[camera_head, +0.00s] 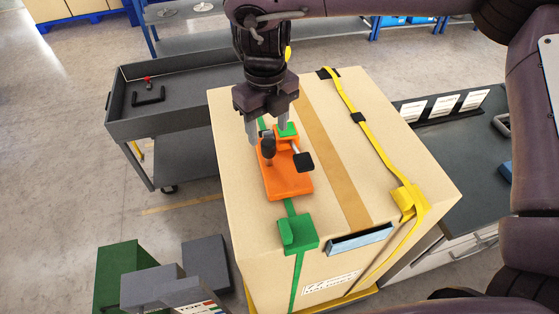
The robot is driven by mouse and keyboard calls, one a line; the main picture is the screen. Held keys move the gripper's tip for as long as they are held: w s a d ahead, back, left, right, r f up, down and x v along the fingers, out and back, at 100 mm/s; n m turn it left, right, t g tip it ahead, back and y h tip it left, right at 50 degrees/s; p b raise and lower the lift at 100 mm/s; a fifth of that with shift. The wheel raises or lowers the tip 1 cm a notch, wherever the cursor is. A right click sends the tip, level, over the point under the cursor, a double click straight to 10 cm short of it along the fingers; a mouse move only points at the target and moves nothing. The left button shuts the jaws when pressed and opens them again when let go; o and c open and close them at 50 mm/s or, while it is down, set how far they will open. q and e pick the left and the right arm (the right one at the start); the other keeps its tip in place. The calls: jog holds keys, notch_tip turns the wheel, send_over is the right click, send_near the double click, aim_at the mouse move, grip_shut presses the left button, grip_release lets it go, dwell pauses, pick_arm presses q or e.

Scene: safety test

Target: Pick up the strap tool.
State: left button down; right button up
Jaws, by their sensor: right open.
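The strap tool (288,183) has an orange body with a black knob and a black-tipped lever. It lies on top of a large cardboard box (240,205), in line with the green strap. My right gripper (267,130) points down at the far end of the tool, its two light fingers apart, around or just above the black knob. I cannot tell whether the fingers touch it. The gripper's body hides part of the strap behind. My left gripper is not in view.
A green buckle (298,235) sits at the box's near edge. A yellow strap (376,139) with a yellow buckle (408,201) runs along the right. A grey cart (180,122) stands left, a dark counter (460,160) right. Green and grey blocks (118,272) are at lower left.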

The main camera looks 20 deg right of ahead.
aim_at(269, 154)
jog(key=shift+f, duration=0.5)
notch_tip(269, 154, down, 7)
jog(key=p, duration=0.4)
jog(key=shift+s+f, duration=0.1)
jog(key=shift+f, duration=0.2)
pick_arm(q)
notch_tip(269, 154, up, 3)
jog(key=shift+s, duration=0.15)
pick_arm(e)
jog(key=shift+r, duration=0.1)
grip_shut()
